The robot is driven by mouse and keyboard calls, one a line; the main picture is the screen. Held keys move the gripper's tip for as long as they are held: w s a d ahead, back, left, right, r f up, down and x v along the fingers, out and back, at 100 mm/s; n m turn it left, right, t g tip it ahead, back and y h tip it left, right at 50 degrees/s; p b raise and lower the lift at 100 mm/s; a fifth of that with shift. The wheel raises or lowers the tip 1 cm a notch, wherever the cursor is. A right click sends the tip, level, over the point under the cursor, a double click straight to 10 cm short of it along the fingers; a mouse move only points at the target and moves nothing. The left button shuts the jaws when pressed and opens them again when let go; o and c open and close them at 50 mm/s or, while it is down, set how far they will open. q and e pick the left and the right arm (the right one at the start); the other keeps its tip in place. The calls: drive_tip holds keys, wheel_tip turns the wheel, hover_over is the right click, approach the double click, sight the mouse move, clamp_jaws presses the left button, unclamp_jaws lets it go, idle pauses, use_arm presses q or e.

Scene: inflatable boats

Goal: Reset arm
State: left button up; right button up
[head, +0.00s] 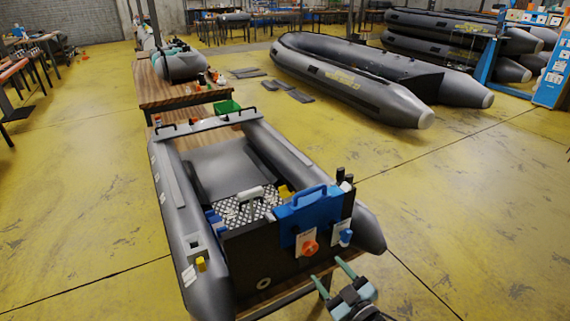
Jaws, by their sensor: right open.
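My right gripper (332,275) is at the bottom right of the head view, its two green fingers spread apart with nothing between them. It is in front of the near right corner of a grey inflatable boat (183,215), below the boat's dark transom (265,260). From this angle I cannot tell how far the fingers are from the transom or the table edge. My left gripper is not in view.
The boat rests on a wooden table. A green bin (227,107) stands behind the boat. Larger boats (350,88) lie further back. The yellow floor (455,215) at right is clear.

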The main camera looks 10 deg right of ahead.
drive_tip(key=s+f+m+g+h, duration=0.1)
drive_tip(key=s+f+m+g, duration=0.1)
drive_tip(key=s+f, duration=0.3)
drive_tip(key=s+d+f+m+g+h, duration=0.1)
drive_tip(key=s+f, duration=0.4)
drive_tip(key=s, duration=0.8)
drive_tip(key=s+d+f+m+g+h, duration=0.1)
drive_tip(key=s+f+g, duration=0.3)
drive_tip(key=s, duration=0.5)
drive_tip(key=shift+f+m+g+h, duration=0.4)
drive_tip(key=shift+f+m+h, duration=0.15)
drive_tip(key=shift+m, duration=0.35)
drive_tip(key=shift+w, duration=0.15)
